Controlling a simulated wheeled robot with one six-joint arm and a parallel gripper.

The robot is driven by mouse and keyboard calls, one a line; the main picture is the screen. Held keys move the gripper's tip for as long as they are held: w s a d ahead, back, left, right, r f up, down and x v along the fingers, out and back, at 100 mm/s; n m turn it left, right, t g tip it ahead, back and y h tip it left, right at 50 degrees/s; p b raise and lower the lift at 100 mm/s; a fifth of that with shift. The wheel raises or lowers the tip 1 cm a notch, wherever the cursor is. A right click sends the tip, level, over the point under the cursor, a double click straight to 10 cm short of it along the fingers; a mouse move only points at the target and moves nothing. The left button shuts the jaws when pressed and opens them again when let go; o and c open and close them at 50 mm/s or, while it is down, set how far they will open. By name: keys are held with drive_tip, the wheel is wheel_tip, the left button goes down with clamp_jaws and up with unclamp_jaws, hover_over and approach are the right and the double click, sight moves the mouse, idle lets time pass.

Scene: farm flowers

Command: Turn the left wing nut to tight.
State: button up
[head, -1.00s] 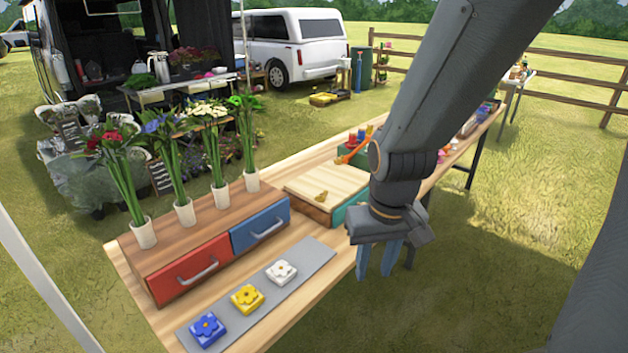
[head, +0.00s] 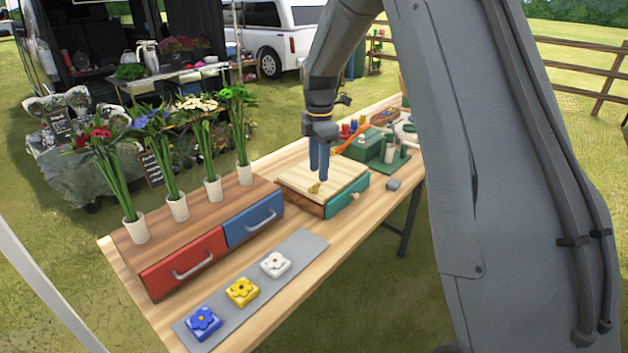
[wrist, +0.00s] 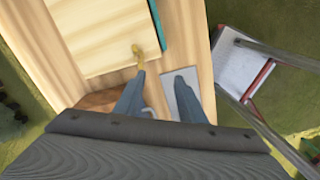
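A small brass wing nut (head: 315,187) sits near the front edge of the pale wooden lid (head: 300,176) of a box with a teal drawer front. In the wrist view the brass piece (wrist: 137,52) lies just ahead of my left fingertip. My gripper (head: 319,178) points down over the lid, close to the wing nut. In the wrist view my gripper (wrist: 160,74) shows its two blue fingers apart with nothing between them. The wing nut's exact turn is too small to tell. A second small brass piece (head: 355,196) shows on the teal front.
A wooden cabinet with a red drawer (head: 185,263) and a blue drawer (head: 255,219) carries several flower vases. A grey mat (head: 300,246) holds blue, yellow and white flower blocks.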

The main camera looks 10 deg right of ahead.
sight(314, 185)
drive_tip(key=w+n, duration=0.4)
drive_tip(key=w, duration=0.1)
drive_tip(key=shift+w+f+n, duration=0.1)
drive_tip(key=shift+f+n, duration=0.2)
drive_tip(key=shift+f, duration=0.1)
drive_tip(key=shift+f+p, duration=1.5)
drive_tip(key=shift+f, duration=2.3)
clamp_jaws()
